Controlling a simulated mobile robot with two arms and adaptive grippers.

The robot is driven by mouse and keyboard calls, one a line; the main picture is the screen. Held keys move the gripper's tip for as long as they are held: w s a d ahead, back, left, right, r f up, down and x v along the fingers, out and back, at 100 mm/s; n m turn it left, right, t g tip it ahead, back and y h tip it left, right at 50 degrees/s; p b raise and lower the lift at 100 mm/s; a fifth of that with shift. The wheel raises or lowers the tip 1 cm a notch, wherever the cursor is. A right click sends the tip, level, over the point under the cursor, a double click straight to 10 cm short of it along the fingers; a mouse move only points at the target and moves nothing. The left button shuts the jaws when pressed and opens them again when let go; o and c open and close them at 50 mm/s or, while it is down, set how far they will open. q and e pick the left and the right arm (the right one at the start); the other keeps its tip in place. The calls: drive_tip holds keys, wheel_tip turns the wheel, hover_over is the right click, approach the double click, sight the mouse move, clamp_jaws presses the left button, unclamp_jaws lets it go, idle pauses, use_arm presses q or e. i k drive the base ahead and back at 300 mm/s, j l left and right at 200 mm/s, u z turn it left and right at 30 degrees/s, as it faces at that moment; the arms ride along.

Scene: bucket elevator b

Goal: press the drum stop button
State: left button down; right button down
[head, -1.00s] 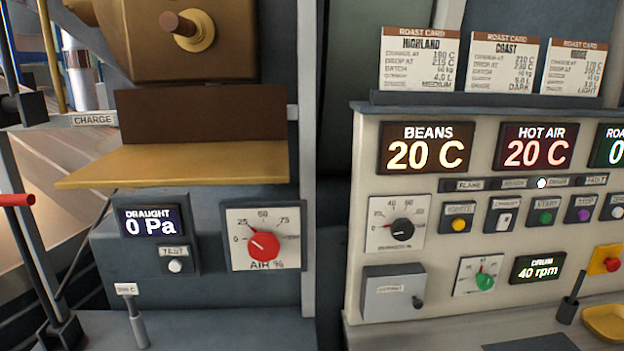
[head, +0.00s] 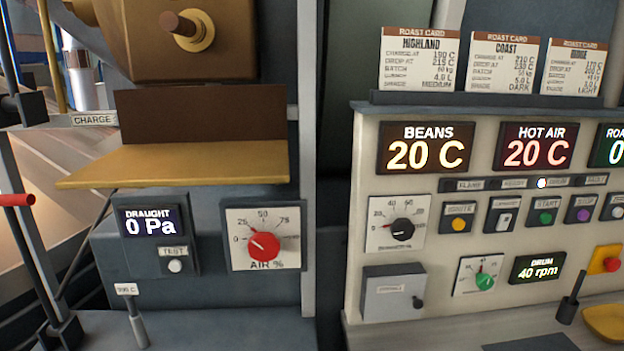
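The drum stop button is the purple button (head: 583,215) under a label that reads like STOP, on the cream control panel (head: 450,268) at the right of the head view. A green button (head: 545,217) labelled START sits just left of it. The drum display (head: 537,268) below reads 40 rpm. In the row of indicator lamps above the buttons, one lamp (head: 541,183) is lit white. Neither of my grippers shows in the head view.
A red button on a yellow plate (head: 611,264) is at the right edge.

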sight(583, 214)
drive_tip(key=z, duration=1.4)
